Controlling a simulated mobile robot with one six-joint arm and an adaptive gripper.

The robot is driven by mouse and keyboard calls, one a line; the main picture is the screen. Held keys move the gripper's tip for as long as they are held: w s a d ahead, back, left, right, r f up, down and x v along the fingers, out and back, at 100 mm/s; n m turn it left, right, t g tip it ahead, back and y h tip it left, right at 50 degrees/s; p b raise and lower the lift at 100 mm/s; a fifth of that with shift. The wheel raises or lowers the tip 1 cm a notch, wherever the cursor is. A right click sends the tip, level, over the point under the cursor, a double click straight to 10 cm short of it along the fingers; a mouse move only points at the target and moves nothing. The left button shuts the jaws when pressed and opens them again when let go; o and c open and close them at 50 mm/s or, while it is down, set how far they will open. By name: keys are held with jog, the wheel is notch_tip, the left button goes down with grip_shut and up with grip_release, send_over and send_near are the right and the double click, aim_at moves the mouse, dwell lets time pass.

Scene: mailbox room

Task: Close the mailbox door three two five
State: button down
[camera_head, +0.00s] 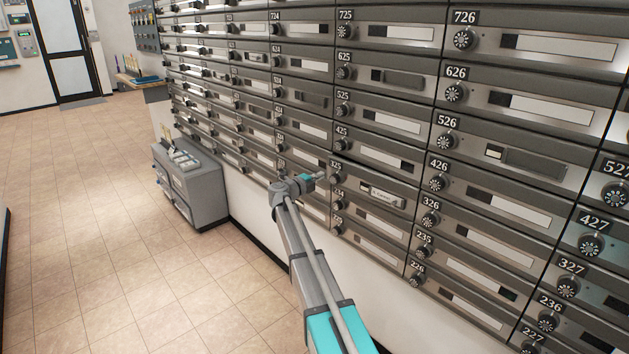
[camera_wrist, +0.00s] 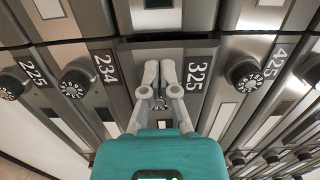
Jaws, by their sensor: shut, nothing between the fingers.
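Mailbox door 325 (camera_head: 375,181) is a grey metal door in the lower middle of the wall in the head view, with a pale name plate and a dark tab. Its number label also shows in the wrist view (camera_wrist: 199,75).
Rows of similar mailboxes surround it, including 425 (camera_head: 375,149) above and 326 (camera_head: 490,235) to the right. A grey cabinet (camera_head: 205,195) stands against the wall at left. The tiled floor (camera_head: 110,230) is clear.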

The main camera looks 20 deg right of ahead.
jog(key=shift+x, duration=1.2)
